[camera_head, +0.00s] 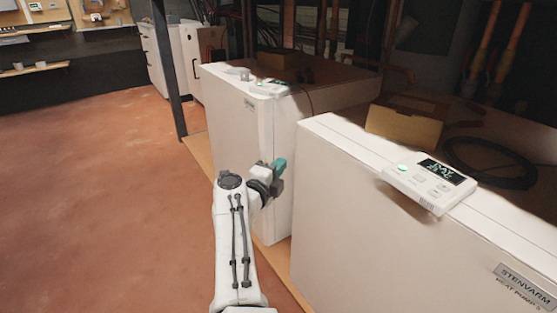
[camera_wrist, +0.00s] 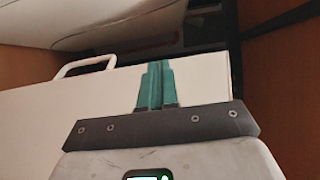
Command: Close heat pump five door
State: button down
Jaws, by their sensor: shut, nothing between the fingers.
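A white heat pump (camera_head: 400,230) stands at the near right. Its plate (camera_head: 525,285) reads "STENVARM HEAT PUMP", with a number too small to read surely. A second white heat pump (camera_head: 250,150) stands beyond it; its small label is unreadable. My gripper (camera_head: 279,166) is near the gap between the two units, in front of the farther one's near corner. In the wrist view its teal fingers (camera_wrist: 156,85) are together and empty, over a white panel (camera_wrist: 60,110) with a white bar handle (camera_wrist: 84,67). I cannot tell whether they touch it, or which unit the panel belongs to.
A control panel with a display (camera_head: 432,180) sits on the near unit's top edge. A cardboard box (camera_head: 405,120) and a dark coiled cable (camera_head: 490,162) lie behind it. A dark post (camera_head: 167,70) stands at the back. The red-brown floor (camera_head: 90,190) at the left is clear.

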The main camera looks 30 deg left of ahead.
jog(key=s+a+p, duration=0.2)
jog(key=s+a, duration=0.3)
jog(key=s, duration=0.3)
jog(key=shift+s+a+p, duration=0.2)
jog(key=shift+s+p, duration=0.05)
jog(key=shift+p, duration=0.1)
jog(key=shift+s+f, duration=0.1)
jog(key=shift+f, duration=0.1)
